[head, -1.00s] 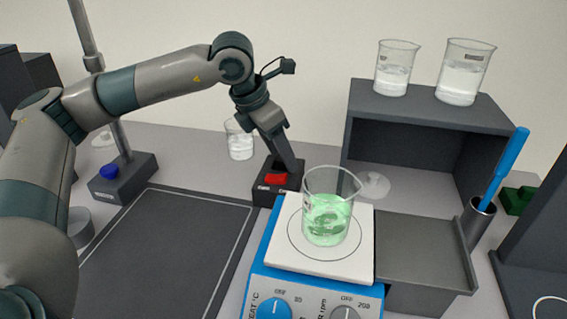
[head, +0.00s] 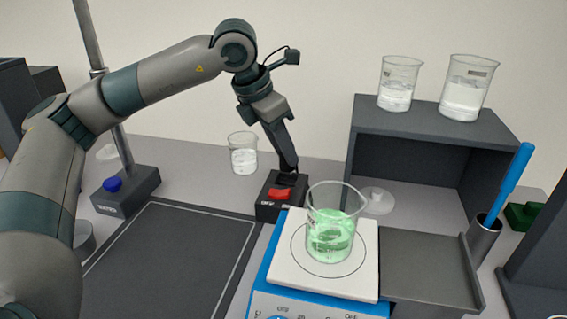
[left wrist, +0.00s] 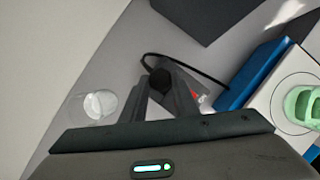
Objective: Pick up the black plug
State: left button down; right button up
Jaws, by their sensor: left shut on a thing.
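The black plug (left wrist: 160,80) shows in the left wrist view between the fingertips of my left gripper (left wrist: 162,92), with a black cord running from it to the right toward the blue hotplate. In the head view my left gripper (head: 287,166) points down at the dark box with the red switch (head: 280,204), its tips over the back of that box. The gripper is shut on the plug. In the head view the plug is too small and dark to make out clearly. My right gripper is not in view.
A beaker of green liquid (head: 331,236) stands on the hotplate's white top (head: 287,276), right of the switch box. A beaker (head: 243,160) stands behind left. A grey shelf (head: 425,119) with two beakers is at right. A dark mat (head: 165,262) lies clear in front.

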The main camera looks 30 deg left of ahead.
pick_arm(q)
jog(key=shift+r, duration=2.75)
